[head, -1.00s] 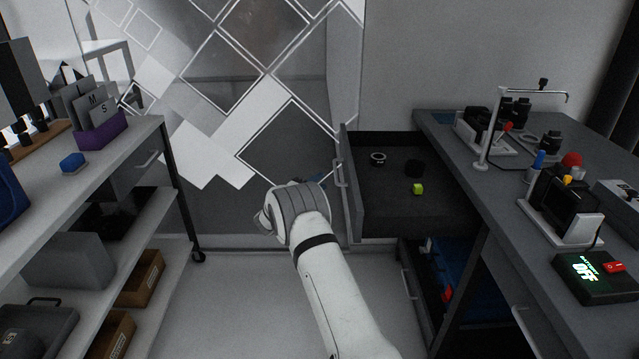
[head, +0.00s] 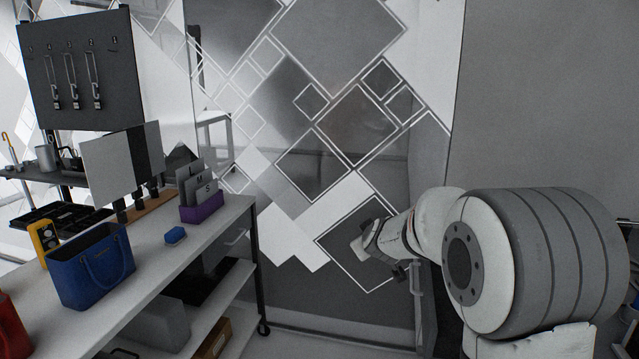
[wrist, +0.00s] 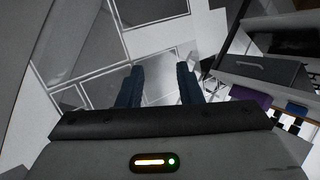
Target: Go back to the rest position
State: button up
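My gripper (head: 375,243) is raised in front of the patterned glass wall in the head view, right of the middle. My arm's large grey joint fills the lower right of that view. In the wrist view, my gripper (wrist: 160,88) shows its two dark blue fingers apart with nothing between them. Behind the fingers is the glass wall with white lines and panels. The gripper touches nothing that I can see.
On the left, a white shelf bench (head: 165,262) bears a blue bag (head: 90,268), a purple file holder (head: 202,207) and a small blue block (head: 175,235). A dark tool board (head: 80,70) stands behind. The floor between bench and arm is partly clear.

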jog(key=s+d+m+g+p, duration=0.1)
jog(key=s+m+g+p, duration=0.2)
jog(key=s, duration=1.6)
jog(key=s+d+r+m+g+p, duration=0.1)
jog(key=s+m+g+p, duration=0.2)
jog(key=s, duration=1.7)
jog(key=g, duration=0.3)
jog(key=shift+s+d+r+m+g, duration=0.25)
jog(key=shift+s+r+m+g, duration=0.05)
jog(key=shift+m+g, duration=0.1)
